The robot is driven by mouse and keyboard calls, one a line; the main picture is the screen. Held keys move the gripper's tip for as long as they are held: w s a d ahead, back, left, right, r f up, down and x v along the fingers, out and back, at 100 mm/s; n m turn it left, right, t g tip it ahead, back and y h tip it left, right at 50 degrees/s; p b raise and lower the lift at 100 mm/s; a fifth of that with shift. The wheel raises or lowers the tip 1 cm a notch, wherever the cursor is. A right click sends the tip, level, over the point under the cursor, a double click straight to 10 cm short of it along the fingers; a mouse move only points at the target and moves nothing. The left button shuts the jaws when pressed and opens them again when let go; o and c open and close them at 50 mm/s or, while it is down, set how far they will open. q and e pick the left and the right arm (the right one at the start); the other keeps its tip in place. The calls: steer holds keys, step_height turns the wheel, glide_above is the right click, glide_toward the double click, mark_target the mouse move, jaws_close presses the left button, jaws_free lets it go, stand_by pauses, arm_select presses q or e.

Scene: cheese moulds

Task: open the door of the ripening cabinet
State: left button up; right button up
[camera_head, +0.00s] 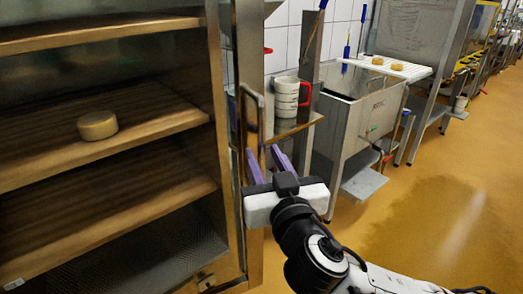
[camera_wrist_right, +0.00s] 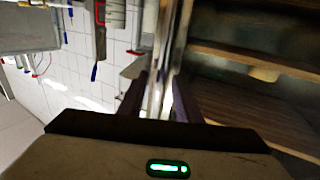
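The ripening cabinet (camera_head: 105,200) fills the left of the head view, with its shelves seen through the front. A metal-framed door edge (camera_head: 229,130) runs up its right side. A looped metal door handle (camera_head: 259,105) stands out from this edge. My right gripper (camera_head: 264,150) is at the lower part of the handle, its two purple fingers apart. In the right wrist view the fingers (camera_wrist_right: 158,88) lie on either side of a bright upright metal bar (camera_wrist_right: 160,50). I see no clear grip on it. The door looks shut. My left gripper is out of view.
A round cheese (camera_head: 98,125) sits on a cabinet shelf. Right of the handle are stacked white moulds (camera_head: 285,98) on a small shelf (camera_head: 298,128) and a steel sink (camera_head: 350,125). The yellow floor (camera_head: 440,210) at the right is largely clear.

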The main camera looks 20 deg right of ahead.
steer(key=shift+w+d, duration=0.1)
steer(key=shift+w, duration=1.1)
jaws_close()
steer(key=shift+f, duration=0.1)
